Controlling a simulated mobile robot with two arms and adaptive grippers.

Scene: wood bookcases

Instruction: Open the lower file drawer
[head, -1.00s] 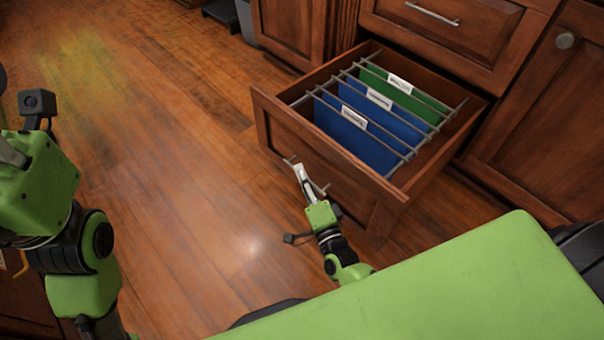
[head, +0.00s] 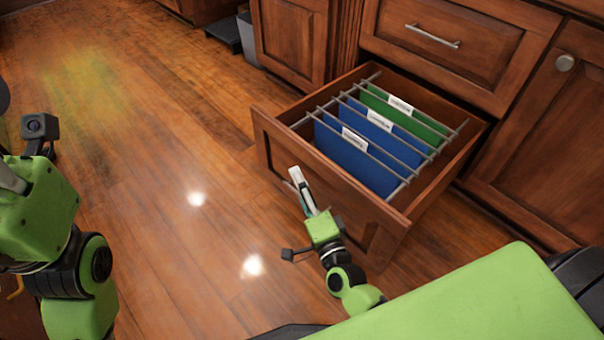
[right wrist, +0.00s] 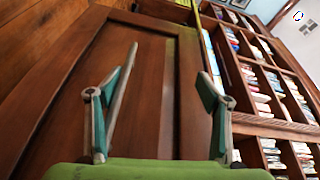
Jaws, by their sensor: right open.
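The lower file drawer (head: 325,185) stands pulled well out of the wooden cabinet in the head view. It holds blue and green hanging folders (head: 352,150) on metal rails. My right gripper (head: 299,180) is at its front panel, which fills much of the right wrist view (right wrist: 160,100). The fingers (right wrist: 158,105) are spread apart. A slim grey bar (right wrist: 122,95), apparently the drawer handle, runs beside the left finger; I cannot tell whether they touch. My left gripper (head: 10,180) is cut off at the left edge, its fingertips out of view.
A closed upper drawer (head: 455,50) with a bar handle (head: 432,36) is above. The wood floor (head: 180,150) left of the drawer is clear. Bookshelves (right wrist: 265,90) show in the right wrist view.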

